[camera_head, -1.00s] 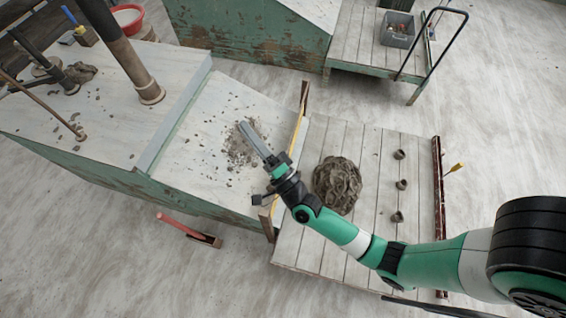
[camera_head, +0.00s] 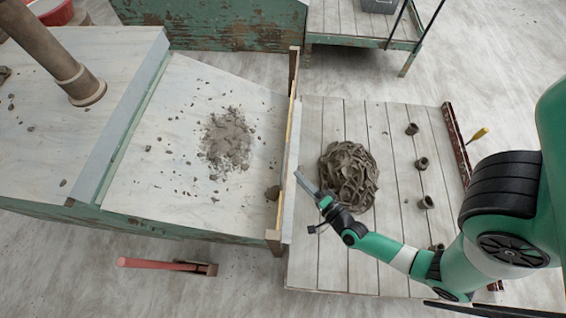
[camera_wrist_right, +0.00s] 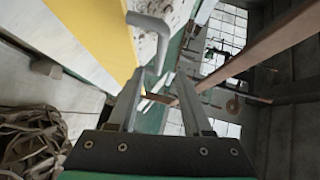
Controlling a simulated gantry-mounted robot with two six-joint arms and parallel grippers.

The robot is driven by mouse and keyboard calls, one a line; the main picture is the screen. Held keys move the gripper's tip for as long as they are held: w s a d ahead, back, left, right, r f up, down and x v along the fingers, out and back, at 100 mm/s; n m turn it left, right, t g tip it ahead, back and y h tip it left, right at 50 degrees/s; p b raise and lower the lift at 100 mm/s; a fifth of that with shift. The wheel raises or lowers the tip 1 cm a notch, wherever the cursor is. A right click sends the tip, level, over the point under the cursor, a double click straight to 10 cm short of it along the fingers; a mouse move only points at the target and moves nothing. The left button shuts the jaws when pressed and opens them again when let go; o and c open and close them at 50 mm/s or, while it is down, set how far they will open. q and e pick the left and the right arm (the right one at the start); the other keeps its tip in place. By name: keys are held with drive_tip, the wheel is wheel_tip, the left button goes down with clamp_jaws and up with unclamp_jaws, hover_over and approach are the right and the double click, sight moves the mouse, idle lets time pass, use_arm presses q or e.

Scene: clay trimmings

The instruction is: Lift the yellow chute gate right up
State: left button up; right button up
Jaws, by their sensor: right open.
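The yellow chute gate (camera_head: 286,150) shows as a thin upright strip across the right end of the chute (camera_head: 155,195), between wooden posts. In the right wrist view, the gate is a broad yellow panel (camera_wrist_right: 98,25) with a grey bent handle (camera_wrist_right: 150,22) standing off it. My right gripper (camera_head: 298,175) is on the outer, boarded side of the gate, close to it. In the wrist view, its two fingers (camera_wrist_right: 158,82) are apart, and the handle's bent end appears just ahead of the gap between them. Contact cannot be told. My left gripper is out of view.
Clay trimmings (camera_head: 228,138) lie on the chute. A clay heap (camera_head: 349,178) sits on the boards right of the gate, close to my right gripper, with several small clay cups (camera_head: 421,163) beyond. A red-handled tool (camera_head: 160,264) lies on the floor.

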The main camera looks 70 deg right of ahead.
sight(284, 162)
drive_tip(key=b+x, duration=0.2)
drive_tip(key=x, duration=0.6)
drive_tip(key=shift+w+d, duration=0.15)
drive_tip(key=shift+w, duration=0.1)
drive_tip(key=shift+w+d, duration=0.2)
drive_tip(key=shift+w, duration=0.2)
drive_tip(key=shift+s, duration=0.1)
clamp_jaws()
drive_tip(key=shift+r, duration=0.1)
idle(0.4)
